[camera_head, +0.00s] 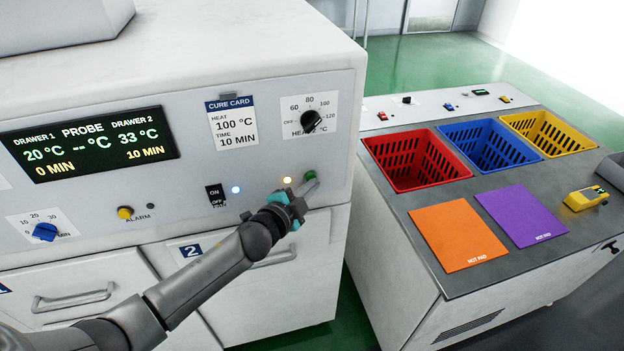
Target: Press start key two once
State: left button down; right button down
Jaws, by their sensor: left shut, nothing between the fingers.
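A green round key (310,176) sits at the right end of the white oven's front panel, beside a lit warm-white lamp (287,180). No label for it can be read; the gripper covers the panel below it. My left gripper (311,187) is shut and empty, with its fingertips at the lower edge of the green key. I cannot tell whether they touch it or whether it is pushed in. A second small dark key (246,216) shows beside my left wrist, below a lit blue lamp (236,189). My right gripper is not in view.
The panel also holds a display (90,143), a yellow alarm button (125,212), an ON/OFF switch (215,195), a blue timer knob (45,232) and a black heat knob (311,121). Drawers lie below. A counter (400,200) with red, blue and yellow baskets stands right, across a gap.

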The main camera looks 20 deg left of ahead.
pick_arm(q)
jog(key=shift+s, duration=0.1)
jog(key=shift+s+d, duration=0.45)
jog(key=shift+s, duration=0.15)
jog(key=shift+s, duration=0.1)
jog(key=s+d, duration=0.1)
jog(key=s, duration=0.1)
jog(key=s+d+p, duration=0.1)
jog(key=s, duration=0.1)
jog(key=shift+d, duration=0.4)
dwell(0.7)
